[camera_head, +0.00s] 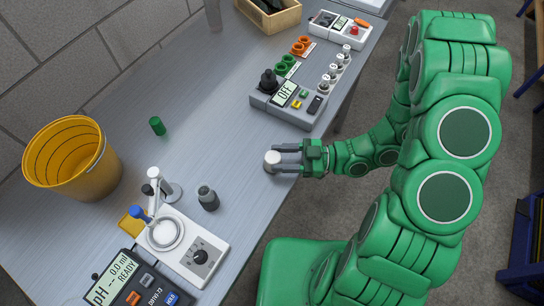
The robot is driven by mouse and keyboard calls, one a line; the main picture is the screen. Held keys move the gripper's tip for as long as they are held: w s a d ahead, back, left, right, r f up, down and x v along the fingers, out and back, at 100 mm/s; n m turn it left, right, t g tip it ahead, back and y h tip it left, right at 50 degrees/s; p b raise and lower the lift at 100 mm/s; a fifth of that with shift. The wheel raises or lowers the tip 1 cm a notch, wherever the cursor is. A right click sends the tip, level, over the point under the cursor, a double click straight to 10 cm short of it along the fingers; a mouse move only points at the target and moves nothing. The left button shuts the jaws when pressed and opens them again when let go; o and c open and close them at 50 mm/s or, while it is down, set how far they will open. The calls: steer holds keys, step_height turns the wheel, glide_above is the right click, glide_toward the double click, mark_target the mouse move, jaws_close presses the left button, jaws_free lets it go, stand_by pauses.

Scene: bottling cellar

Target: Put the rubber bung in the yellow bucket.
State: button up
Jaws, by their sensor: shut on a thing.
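The yellow bucket (104,170) stands upright and open-topped on the left of the grey bench, its inner floor hidden from view. My gripper (284,159) is low over the right part of the bench, its fingers pointing left. It is shut on a pale, round-topped piece (272,158) that looks like the rubber bung, though its small size makes this unsure. The fingers hide part of its sides. I cannot tell whether it touches the bench. The bucket is well to the left of my gripper.
A small green cylinder (157,126) and a dark bottle-like piece (208,198) stand between bucket and gripper. A white stirrer with a dial (187,250) and a pH meter (136,284) are in front. A grey control box (289,105) stands behind. The middle of the bench (215,130) is clear.

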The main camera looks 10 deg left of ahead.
steer(key=shift+s+a, duration=0.2)
steer(key=shift+a, duration=1.25)
steer(key=shift+f, duration=0.1)
steer(key=shift+f, duration=0.15)
steer(key=o, duration=1.1)
steer(key=shift+d, duration=0.1)
